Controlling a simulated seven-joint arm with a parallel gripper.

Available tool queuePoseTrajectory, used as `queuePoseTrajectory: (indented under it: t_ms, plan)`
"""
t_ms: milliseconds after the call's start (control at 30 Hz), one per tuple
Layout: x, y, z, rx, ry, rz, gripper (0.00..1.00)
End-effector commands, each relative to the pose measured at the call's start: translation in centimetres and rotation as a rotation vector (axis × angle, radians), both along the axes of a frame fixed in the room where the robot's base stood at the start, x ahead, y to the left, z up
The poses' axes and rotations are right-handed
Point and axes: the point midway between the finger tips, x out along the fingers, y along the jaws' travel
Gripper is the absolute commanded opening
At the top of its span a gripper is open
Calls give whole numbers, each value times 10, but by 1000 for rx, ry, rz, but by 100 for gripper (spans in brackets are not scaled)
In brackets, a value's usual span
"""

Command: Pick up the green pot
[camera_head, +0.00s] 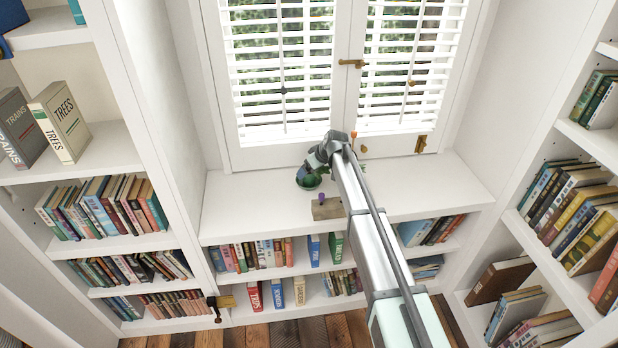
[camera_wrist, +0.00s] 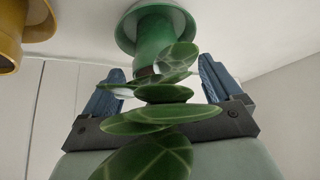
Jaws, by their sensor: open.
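The green pot (camera_head: 308,181) stands on the white window-seat shelf, partly covered by my gripper (camera_head: 314,165) in the head view. In the wrist view the green pot (camera_wrist: 152,38) is at the top centre, with a plant of broad green leaves (camera_wrist: 150,125) reaching from it toward my gripper. My gripper (camera_wrist: 160,76) is open, its two blue fingers on either side of the leaves. The pot lies beyond the fingertips, and nothing shows the fingers touching it. Whether the fingers touch any leaves I cannot tell.
A yellow pot (camera_wrist: 15,32) shows at the wrist view's upper left. A wooden block (camera_head: 327,209) with a purple knob sits on the shelf in front of the green pot. Windows (camera_head: 340,70) stand behind; bookcases flank both sides. The shelf's left part is clear.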

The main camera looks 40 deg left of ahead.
Motion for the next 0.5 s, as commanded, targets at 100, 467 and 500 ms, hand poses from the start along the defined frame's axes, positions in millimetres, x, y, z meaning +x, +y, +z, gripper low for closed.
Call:
queuePoseTrajectory:
  t_ms: [100, 467, 500]
  plan:
    - [2, 10, -14, 0, -1, 1, 92]
    - [2, 14, -22, 1, 0, 0, 89]
    - [2, 14, -22, 1, 0, 0, 85]
